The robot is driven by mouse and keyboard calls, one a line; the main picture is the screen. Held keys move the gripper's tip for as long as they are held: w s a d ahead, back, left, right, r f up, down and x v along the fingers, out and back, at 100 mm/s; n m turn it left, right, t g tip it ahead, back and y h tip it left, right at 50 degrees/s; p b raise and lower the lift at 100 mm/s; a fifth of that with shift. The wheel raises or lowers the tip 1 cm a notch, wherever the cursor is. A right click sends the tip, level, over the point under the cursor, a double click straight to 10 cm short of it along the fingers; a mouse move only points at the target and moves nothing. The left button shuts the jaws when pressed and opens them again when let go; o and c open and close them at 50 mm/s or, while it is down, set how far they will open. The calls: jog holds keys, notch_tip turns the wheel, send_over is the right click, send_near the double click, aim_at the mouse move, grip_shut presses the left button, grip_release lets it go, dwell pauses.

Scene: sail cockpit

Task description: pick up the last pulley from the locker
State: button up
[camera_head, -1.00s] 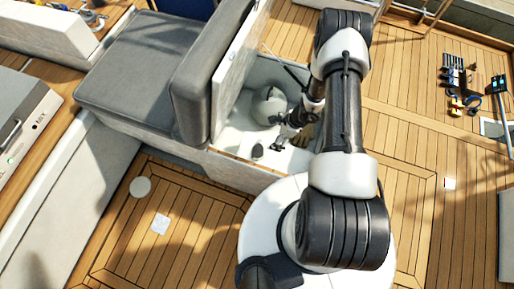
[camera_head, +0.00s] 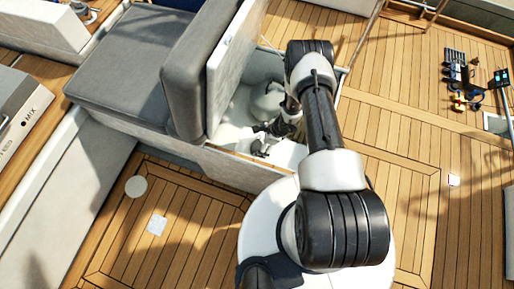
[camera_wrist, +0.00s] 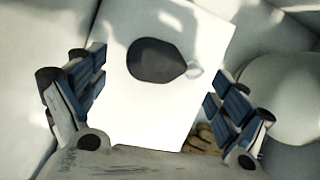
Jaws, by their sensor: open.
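The pulley (camera_wrist: 155,60) is a dark, oval block with a pale ring at its right end. In the wrist view it lies on a white panel inside the open locker (camera_head: 290,155). My gripper (camera_wrist: 158,98) is open and empty. Its blue-padded fingers stand left and right of the panel, and the pulley shows between them, slightly beyond the tips. In the head view my gripper (camera_head: 262,146) is low inside the locker near its front left. The pulley cannot be made out clearly there behind the gripper.
A round pale fender (camera_head: 267,103) lies in the locker and shows large at right in the wrist view (camera_wrist: 285,105). Tan rope (camera_wrist: 205,137) lies partly hidden by the right finger. The raised lid (camera_head: 228,75) and grey cushions (camera_head: 125,90) border the locker's left.

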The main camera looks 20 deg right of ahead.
aim_at(257, 146)
jog(key=b+x, duration=0.1)
jog(key=x, duration=0.3)
jog(key=shift+s+b, duration=0.15)
jog(key=shift+b, duration=0.15)
jog(key=shift+r, duration=0.15)
jog(key=shift+c, duration=0.4)
jog(key=c, duration=1.2)
jog(key=shift+o, duration=0.2)
jog(key=shift+r, duration=0.1)
